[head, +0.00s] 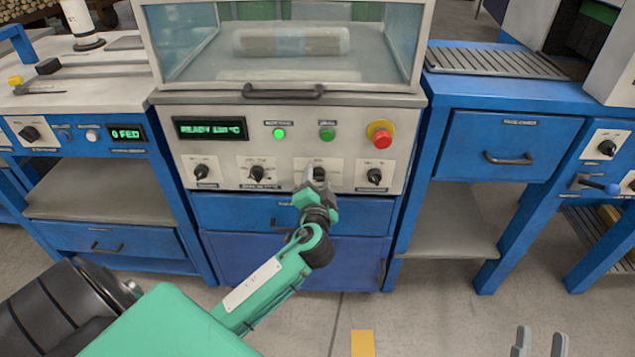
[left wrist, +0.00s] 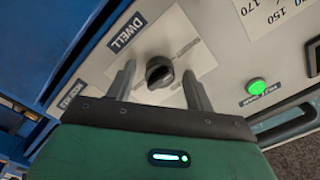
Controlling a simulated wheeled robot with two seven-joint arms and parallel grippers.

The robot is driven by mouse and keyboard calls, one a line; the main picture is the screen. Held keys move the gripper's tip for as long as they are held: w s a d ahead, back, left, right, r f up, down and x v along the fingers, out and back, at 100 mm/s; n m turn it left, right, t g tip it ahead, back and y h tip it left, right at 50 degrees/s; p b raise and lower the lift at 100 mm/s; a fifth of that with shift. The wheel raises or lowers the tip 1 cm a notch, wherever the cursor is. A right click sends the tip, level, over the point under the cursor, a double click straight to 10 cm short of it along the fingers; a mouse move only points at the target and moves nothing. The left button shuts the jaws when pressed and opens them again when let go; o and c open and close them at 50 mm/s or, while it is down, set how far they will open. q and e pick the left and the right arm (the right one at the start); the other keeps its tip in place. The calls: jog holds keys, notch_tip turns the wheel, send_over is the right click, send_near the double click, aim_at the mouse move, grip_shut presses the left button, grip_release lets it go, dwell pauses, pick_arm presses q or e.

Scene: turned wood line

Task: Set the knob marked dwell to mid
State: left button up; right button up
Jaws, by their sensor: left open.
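The dwell knob (left wrist: 159,71) is a small dark round knob on a pale plate, with a DWELL label (left wrist: 127,33) beside it in the left wrist view. My left gripper (left wrist: 158,74) is open, with one finger on each side of the knob and a visible gap to each. In the head view my left gripper (head: 312,174) is at the third knob from the left on the front panel and largely covers it. The knob's setting is too small to read. My right gripper (head: 541,337) is open and empty at the bottom right.
The panel (head: 228,158) also carries other knobs, a green-lit display (head: 210,128), a green lamp (head: 279,134) and a red stop button (head: 381,137). Blue drawers (head: 240,212) lie below. A handle (head: 283,92) juts out above.

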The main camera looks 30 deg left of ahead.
pick_arm(q)
jog(key=c, duration=1)
